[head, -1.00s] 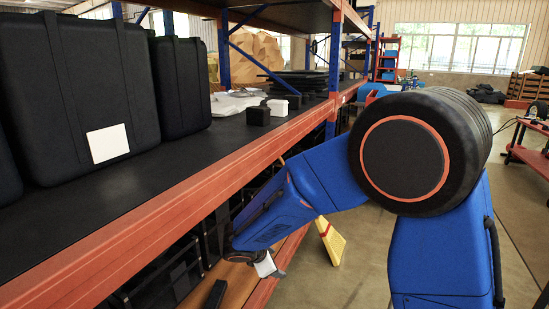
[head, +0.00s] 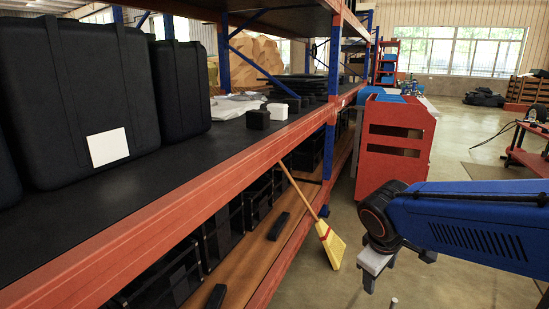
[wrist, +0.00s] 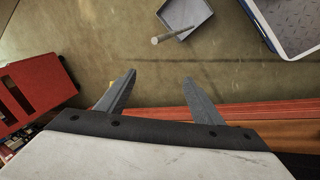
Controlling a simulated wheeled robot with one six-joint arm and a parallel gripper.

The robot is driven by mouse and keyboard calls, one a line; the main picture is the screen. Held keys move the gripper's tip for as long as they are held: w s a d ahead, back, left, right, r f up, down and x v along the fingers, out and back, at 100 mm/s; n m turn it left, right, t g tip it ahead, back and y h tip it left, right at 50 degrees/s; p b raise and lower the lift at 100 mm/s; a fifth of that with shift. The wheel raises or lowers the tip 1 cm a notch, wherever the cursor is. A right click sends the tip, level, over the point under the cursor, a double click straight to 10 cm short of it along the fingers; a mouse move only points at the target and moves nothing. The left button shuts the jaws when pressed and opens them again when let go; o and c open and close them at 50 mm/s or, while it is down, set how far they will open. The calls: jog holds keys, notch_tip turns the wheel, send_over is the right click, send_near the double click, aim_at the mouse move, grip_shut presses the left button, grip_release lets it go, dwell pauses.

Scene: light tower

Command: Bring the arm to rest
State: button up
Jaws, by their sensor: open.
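My arm reaches in from the right edge of the head view as a blue link, with a black joint at its left end. My gripper (head: 378,278) hangs below that joint, to the right of the shelf and clear of it. In the wrist view my gripper (wrist: 159,80) shows two grey fingers spread wide apart, with nothing between them but bare floor. Much of the arm lies outside the head view.
The orange-edged shelf (head: 180,187) runs along the left, bearing black cases (head: 70,100) and small boxes. A yellow broom (head: 330,243) leans against it. A red cabinet (head: 392,148) stands beyond my gripper. Open floor (head: 470,285) lies below the arm.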

jog(key=s+d+r+m+t+y, duration=0.1)
jog(key=s+m, duration=0.6)
jog(key=s, duration=0.7)
jog(key=shift+d+r+m+y, duration=0.3)
jog(key=shift+d+y, duration=0.5)
jog(key=shift+d, duration=0.2)
